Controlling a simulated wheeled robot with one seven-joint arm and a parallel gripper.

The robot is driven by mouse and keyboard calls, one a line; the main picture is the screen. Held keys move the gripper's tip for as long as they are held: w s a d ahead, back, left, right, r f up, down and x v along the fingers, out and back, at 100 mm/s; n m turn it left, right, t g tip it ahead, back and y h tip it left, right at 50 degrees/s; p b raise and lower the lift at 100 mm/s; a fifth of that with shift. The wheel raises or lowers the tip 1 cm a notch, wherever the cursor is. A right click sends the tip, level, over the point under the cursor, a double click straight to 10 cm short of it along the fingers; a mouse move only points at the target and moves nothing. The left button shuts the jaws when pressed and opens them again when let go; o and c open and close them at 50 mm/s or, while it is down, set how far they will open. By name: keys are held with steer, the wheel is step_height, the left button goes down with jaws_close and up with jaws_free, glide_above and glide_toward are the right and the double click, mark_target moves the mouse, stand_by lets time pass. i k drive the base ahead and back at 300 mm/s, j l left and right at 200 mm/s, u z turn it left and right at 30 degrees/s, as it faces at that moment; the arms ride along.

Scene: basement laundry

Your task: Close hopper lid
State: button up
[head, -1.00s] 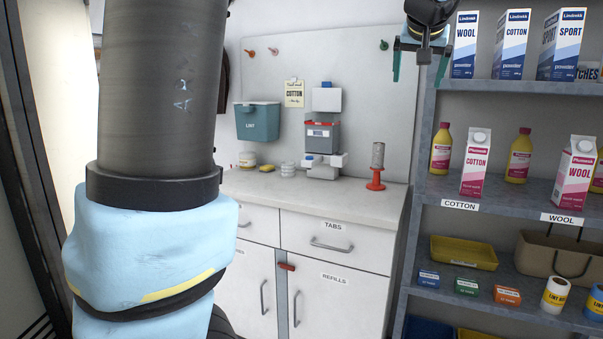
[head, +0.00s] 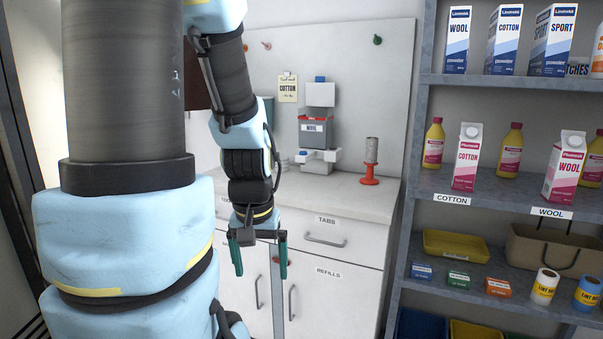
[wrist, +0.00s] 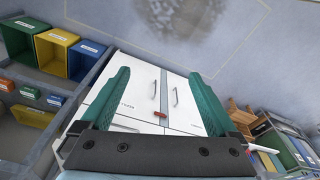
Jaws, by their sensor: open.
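The dispenser on the counter has a dark grey hopper (head: 316,131) with a red rim. Its white hopper lid (head: 320,94) stands upright behind the rim, open, with a blue tab on top. My gripper (head: 260,262) is open and empty, hanging fingers down in front of the white cabinet, lower than the hopper and to its left in the head view. In the wrist view my gripper (wrist: 158,80) has its two green fingers spread, with cabinet doors and floor beyond. The hopper is not visible in the wrist view.
The counter (head: 345,192) holds a red stand (head: 370,180) with a grey cylinder, right of the dispenser. A shelf unit (head: 432,185) with cartons and bottles stands at right. A note (head: 288,90) hangs on the back panel. My arm hides the counter's left part.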

mark_target(319, 93)
steer(key=i+l, duration=0.9)
